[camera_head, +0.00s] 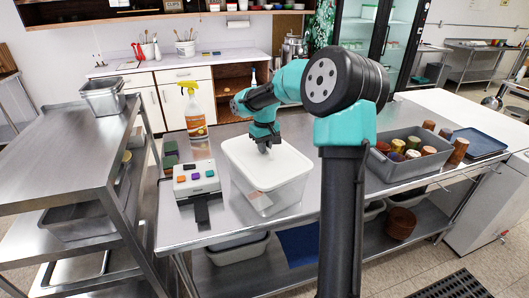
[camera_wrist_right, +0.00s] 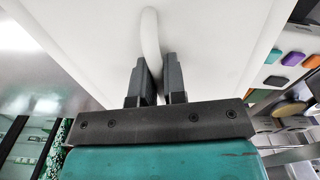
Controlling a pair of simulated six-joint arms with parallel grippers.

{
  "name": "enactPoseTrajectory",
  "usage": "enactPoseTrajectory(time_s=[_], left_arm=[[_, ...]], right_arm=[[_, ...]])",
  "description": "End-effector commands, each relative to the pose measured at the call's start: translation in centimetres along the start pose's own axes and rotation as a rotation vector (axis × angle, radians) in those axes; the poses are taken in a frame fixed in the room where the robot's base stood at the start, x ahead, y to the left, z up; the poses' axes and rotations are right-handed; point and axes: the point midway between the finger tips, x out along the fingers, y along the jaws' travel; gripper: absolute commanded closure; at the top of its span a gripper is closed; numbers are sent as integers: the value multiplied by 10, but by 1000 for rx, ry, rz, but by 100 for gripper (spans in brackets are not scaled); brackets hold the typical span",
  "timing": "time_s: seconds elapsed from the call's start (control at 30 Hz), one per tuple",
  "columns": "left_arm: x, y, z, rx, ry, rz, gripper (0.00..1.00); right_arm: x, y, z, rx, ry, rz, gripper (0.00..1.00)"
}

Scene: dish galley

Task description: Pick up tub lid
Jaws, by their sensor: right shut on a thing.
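The tub lid (camera_head: 256,164) is a flat white rectangle lying over the top of a clear tub (camera_head: 272,200) on the steel table. In the right wrist view the lid (camera_wrist_right: 75,38) fills the upper part, with a curved white handle (camera_wrist_right: 151,38) standing from it. My right gripper (camera_wrist_right: 159,78) is shut on this handle, one dark finger on each side. In the head view the right gripper (camera_head: 264,147) points down at the lid's middle; the handle is hidden there. I cannot tell whether the lid is lifted off the rim. My left gripper is not in view.
A device with coloured buttons (camera_head: 195,178) and a yellow spray bottle (camera_head: 194,112) stand left of the tub. A grey bin (camera_head: 408,166) with several cups stands right, beside a blue tray (camera_head: 478,143). A steel cart (camera_head: 72,150) stands at the left.

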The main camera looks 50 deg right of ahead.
Motion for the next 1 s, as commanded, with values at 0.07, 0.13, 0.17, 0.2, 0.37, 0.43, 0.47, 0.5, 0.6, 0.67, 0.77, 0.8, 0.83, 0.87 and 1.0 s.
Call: enactPoseTrajectory(time_s=[0.07,0.13,0.17,0.2,0.37,0.43,0.47,0.5,0.6,0.67,0.77,0.8,0.83,0.87,1.0], left_arm=[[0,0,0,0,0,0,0],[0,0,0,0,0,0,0],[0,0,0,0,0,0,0],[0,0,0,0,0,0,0],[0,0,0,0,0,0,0],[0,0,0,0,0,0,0],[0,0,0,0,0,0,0],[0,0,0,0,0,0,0],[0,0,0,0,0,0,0],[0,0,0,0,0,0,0],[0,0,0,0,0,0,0],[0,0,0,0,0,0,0],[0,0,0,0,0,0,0],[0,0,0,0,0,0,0],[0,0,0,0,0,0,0]], right_arm=[[-9,0,0,0,3,0,100],[-10,-4,5,-1,0,-1,100],[-11,-6,8,-1,0,0,100],[-11,-8,12,-1,-1,0,100],[-13,-20,30,-1,1,-1,100],[-14,-28,40,-2,0,-1,100],[-15,-31,46,-2,0,-1,100],[-16,-37,54,-2,0,-1,100],[-19,-51,76,-4,1,-1,100],[-20,-60,88,-4,1,0,100],[-22,-72,105,-3,1,-1,100],[-22,-76,111,-3,1,-1,100],[-22,-78,115,-1,1,-1,100],[-23,-81,118,-2,2,-1,100],[-24,-88,129,0,1,-1,100]])
